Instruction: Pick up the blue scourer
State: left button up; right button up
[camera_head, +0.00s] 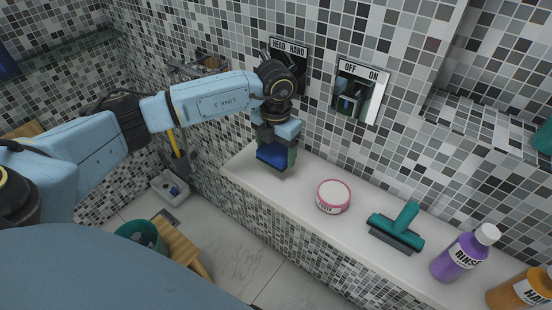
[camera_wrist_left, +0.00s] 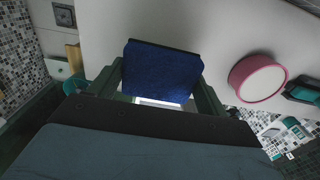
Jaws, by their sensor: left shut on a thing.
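The blue scourer (camera_head: 272,154) is at the left end of the white ledge in the head view. My left gripper (camera_head: 277,150) reaches down over it and is shut on it. In the left wrist view the scourer (camera_wrist_left: 160,72) shows as a dark blue block between the two fingers of the gripper (camera_wrist_left: 158,85). I cannot tell whether its underside touches the ledge. My right gripper is not in view.
A tiled wall with control plates (camera_head: 360,92) rises behind. A wooden stool (camera_head: 178,242) stands below.

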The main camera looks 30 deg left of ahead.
pick_arm(q)
notch_tip(320, 180, up, 2)
jog(key=shift+r, duration=0.25)
jog(key=s+a+b, duration=0.1)
jog(key=s, duration=1.8)
jog(key=shift+s+a+f, duration=0.15)
jog(key=shift+s+a, duration=0.15)
